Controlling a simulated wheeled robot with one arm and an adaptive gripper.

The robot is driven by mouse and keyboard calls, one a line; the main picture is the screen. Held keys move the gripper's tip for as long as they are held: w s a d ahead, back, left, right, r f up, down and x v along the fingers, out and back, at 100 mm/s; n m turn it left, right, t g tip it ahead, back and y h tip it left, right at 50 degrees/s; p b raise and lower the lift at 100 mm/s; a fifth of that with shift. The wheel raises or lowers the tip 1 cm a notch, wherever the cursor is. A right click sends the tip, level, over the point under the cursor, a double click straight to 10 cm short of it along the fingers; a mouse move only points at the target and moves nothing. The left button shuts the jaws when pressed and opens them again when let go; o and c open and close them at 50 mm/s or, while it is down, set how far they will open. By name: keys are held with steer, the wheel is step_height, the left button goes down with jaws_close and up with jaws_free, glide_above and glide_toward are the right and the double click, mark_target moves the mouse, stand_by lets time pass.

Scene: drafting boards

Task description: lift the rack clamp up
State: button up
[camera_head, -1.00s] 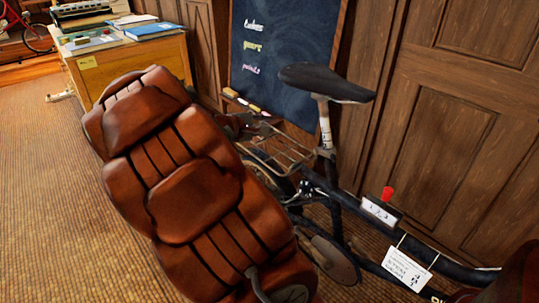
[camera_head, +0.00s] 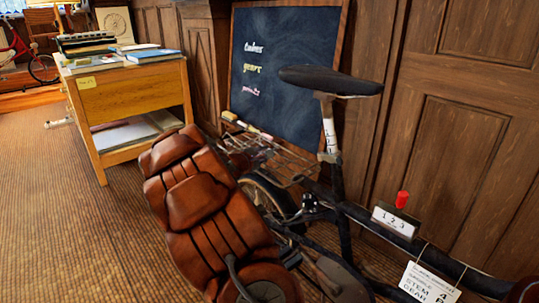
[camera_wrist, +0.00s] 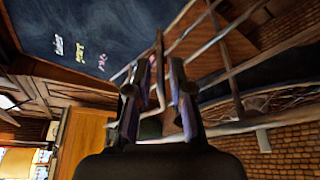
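The bicycle's wire rear rack (camera_head: 290,168) sits behind and below its black saddle (camera_head: 330,80) in the head view. In the wrist view my gripper (camera_wrist: 160,65) has its two fingers apart. A thin bent metal bar, which looks like the rack clamp (camera_wrist: 160,75), runs between them. I cannot tell whether either finger touches it. More rack wires (camera_wrist: 235,75) spread to the right of the fingers.
A chalkboard (camera_head: 285,60) leans against the wood-panelled wall behind the bicycle. A wooden cabinet (camera_head: 135,100) with books stands at the left. The bicycle's black frame (camera_head: 420,250), with hanging tags, extends to the lower right. Carpet at the left is clear.

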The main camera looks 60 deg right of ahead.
steer(key=shift+b+x, duration=0.35)
steer(key=shift+x, duration=1.6)
jaws_close()
